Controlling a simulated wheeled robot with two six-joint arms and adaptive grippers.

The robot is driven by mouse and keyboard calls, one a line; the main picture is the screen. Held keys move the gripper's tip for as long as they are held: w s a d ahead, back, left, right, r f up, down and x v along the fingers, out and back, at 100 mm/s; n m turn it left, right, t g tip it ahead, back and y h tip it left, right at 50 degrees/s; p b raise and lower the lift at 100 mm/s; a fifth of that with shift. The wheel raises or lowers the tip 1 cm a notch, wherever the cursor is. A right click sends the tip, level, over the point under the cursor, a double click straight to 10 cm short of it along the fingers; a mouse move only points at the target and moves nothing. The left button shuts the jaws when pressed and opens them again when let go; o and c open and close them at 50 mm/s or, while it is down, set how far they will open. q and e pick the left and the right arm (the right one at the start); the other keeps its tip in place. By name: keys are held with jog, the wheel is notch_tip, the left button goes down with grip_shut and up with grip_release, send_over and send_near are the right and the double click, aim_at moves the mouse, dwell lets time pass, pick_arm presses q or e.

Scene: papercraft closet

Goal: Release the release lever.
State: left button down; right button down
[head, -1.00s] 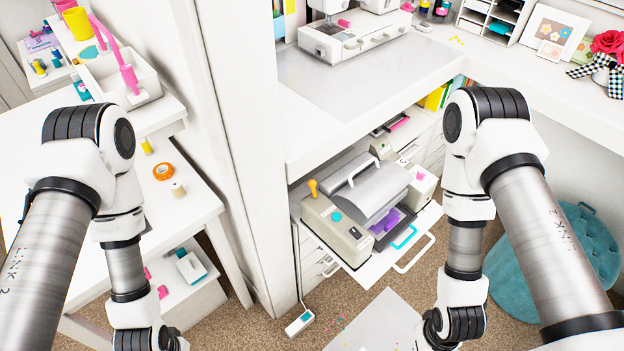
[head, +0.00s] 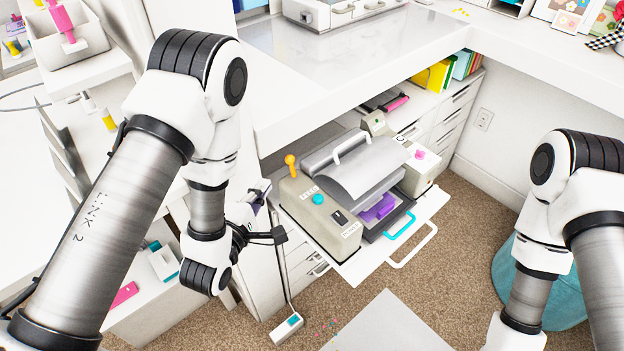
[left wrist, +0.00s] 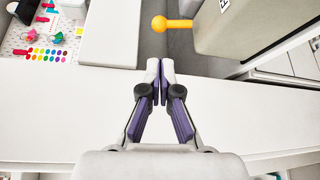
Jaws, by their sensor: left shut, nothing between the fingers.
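A die-cutting machine (head: 318,215) with a beige body and grey rounded cover stands on a pulled-out white shelf. An orange lever with a round knob (head: 290,160) stands up at its left end; I take it to be the release lever. My left gripper (head: 262,188) is just left of the machine, partly hidden by its own wrist. In the left wrist view its purple-padded fingers (left wrist: 153,82) are shut and empty. The orange lever (left wrist: 172,23) lies beyond the fingertips there, slightly right, with a gap between. My right gripper is out of view.
The white counter (head: 330,75) overhangs behind the machine. A side table (head: 90,215) stands at left. A white shelf handle (head: 412,245) sticks out in front. A teal pouf (head: 560,290) is at right. The carpet in front is mostly open.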

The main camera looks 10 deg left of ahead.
aim_at(291, 167)
pick_arm(q)
jog(key=w, duration=0.3)
jog(key=w+p, duration=0.1)
jog(key=w, duration=0.2)
jog(key=w+f, duration=0.1)
jog(key=w, duration=0.2)
jog(key=shift+w+d, duration=0.35)
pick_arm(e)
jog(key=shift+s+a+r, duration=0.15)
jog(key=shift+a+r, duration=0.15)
pick_arm(q)
jog(key=shift+w, duration=0.1)
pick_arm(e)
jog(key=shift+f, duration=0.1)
